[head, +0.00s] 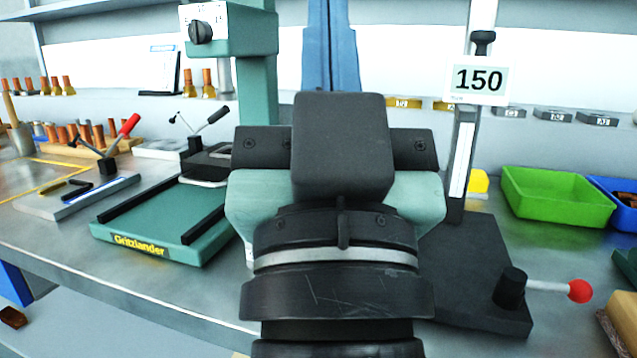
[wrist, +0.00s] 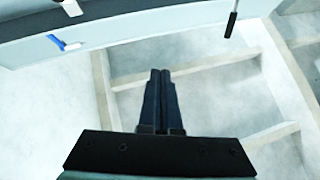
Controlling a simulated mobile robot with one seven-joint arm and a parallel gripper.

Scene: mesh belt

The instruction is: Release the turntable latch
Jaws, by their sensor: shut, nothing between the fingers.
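My gripper (wrist: 160,75) is shut and empty in the wrist view, its two dark fingers together. No part is clearly recognisable as a turntable latch. A lever with a red ball knob (head: 580,291) sticks out to the right from a black hub (head: 510,287) on a dark base plate (head: 465,262), right of my arm. I cannot tell whether this lever is the latch. In the wrist view, no handle or latch lies between or touches the fingers.
A green Gritzlander machine (head: 150,225) stands left on the metal bench (head: 150,288). Left of it is a red-handled clamp (head: 128,125). A 150 sign (head: 478,80) stands behind the lever base. A green bin (head: 557,197) is at right. Pale beams (wrist: 185,70) cross the wrist view.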

